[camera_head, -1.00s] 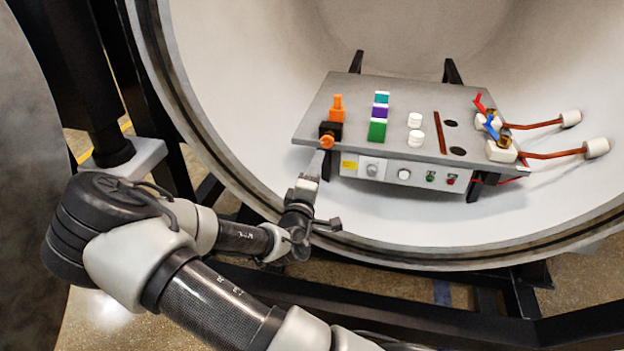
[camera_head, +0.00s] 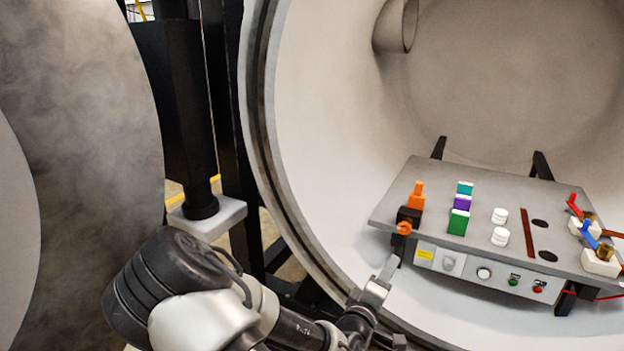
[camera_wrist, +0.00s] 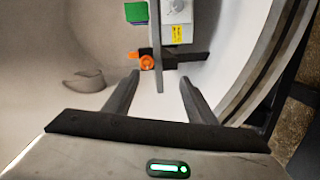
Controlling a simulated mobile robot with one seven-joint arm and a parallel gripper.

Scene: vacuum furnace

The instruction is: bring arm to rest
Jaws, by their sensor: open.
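My gripper (camera_head: 388,268) is at the furnace mouth, just below the near left corner of the grey panel table (camera_head: 395,200). In the wrist view the two fingers of my gripper (camera_wrist: 155,95) stand wide apart with nothing held between them. Beyond them are an orange round knob (camera_wrist: 147,62) and a thin grey edge of the table. My arm (camera_head: 215,310) is bent, with its elbow at the lower left of the head view and its forearm reaching right.
The table carries orange parts (camera_head: 418,188), coloured blocks (camera_head: 461,203), white round pieces (camera_head: 500,236) and red and blue valve handles (camera_head: 590,232). Buttons and knobs line its front panel (camera_head: 483,273). The furnace rim (camera_head: 262,120) curves close to my arm. A grey round door (camera_head: 85,130) stands at left.

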